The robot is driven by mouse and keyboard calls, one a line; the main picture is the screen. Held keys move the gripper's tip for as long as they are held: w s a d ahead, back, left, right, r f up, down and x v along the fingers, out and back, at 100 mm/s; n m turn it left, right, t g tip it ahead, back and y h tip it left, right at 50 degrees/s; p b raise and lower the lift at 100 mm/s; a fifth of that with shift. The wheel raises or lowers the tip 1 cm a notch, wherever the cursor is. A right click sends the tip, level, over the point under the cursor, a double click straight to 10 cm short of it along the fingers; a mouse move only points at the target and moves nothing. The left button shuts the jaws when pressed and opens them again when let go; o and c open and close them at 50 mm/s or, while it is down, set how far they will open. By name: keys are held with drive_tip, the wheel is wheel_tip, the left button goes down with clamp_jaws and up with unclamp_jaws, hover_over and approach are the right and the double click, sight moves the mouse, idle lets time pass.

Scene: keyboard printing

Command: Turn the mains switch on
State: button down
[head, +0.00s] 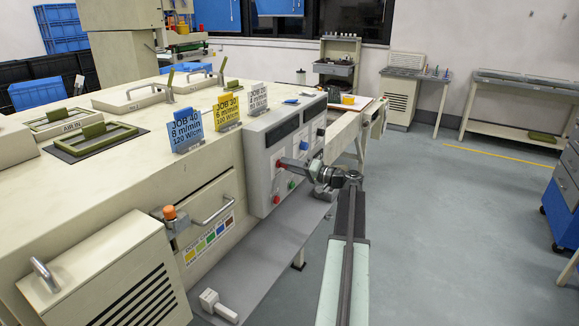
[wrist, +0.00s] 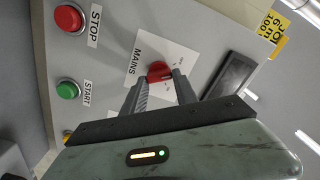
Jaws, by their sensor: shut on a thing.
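The mains switch (wrist: 158,71) is a red knob on a white plate marked MAINS (wrist: 134,62). In the wrist view it sits between the two fingertips of my gripper (wrist: 160,82), which is shut on it. In the head view my gripper (head: 300,166) reaches the front of the grey control panel (head: 258,165) from the right, and a bit of red shows at its tip. The knob's exact pointing is hard to read, as the small marks on its plate are too small.
A red STOP button (wrist: 69,18) and a green START button (wrist: 67,89) lie beside the switch plate. A dark display (wrist: 228,74) is on its other side. Job cards (head: 185,131) stand on top of the machine. A grey shelf (head: 270,235) runs below the panel. Open floor lies to the right.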

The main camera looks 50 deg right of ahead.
drive_tip(key=m, duration=1.2)
drive_tip(key=shift+f+m+b, duration=0.3)
drive_tip(key=shift+f, duration=0.05)
drive_tip(key=shift+m, duration=1.5)
drive_tip(key=c, duration=1)
unclamp_jaws()
drive_tip(key=shift+o, duration=0.2)
drive_tip(key=shift+s, duration=0.1)
drive_tip(key=v, duration=0.7)
drive_tip(key=shift+s, duration=0.35)
